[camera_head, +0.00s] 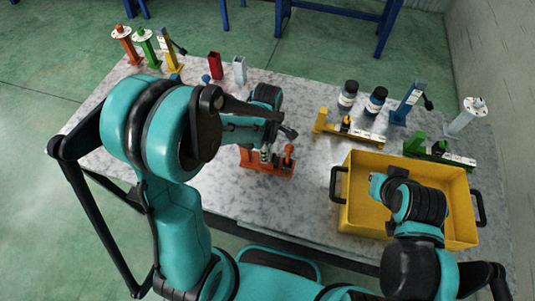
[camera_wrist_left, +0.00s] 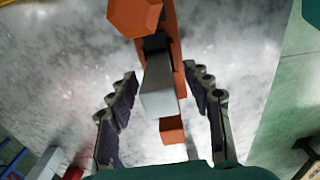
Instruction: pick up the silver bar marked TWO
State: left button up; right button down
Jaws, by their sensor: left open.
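In the left wrist view a silver bar (camera_wrist_left: 160,98) stands in an orange-red fixture (camera_wrist_left: 173,131), between the two fingers of my left gripper (camera_wrist_left: 164,84). The fingers are open, with a gap on each side of the bar. In the head view my left gripper (camera_head: 278,131) is above the orange-red fixture (camera_head: 262,168) on the table, and the bar there is mostly hidden. A pale silver block (camera_head: 239,69) also stands at the back of the table. I cannot read the marking TWO on either one.
A yellow bin (camera_head: 362,212) with black handles stands at the right front under my right arm. Yellow (camera_head: 350,133) and green (camera_head: 440,152) fixtures, dark jars (camera_head: 348,93) and coloured posts (camera_head: 123,40) stand around the table. The table middle is fairly clear.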

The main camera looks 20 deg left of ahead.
pick_arm(q)
notch_tip(320, 180, down, 2)
grip_shut()
jog(key=shift+r, duration=0.1)
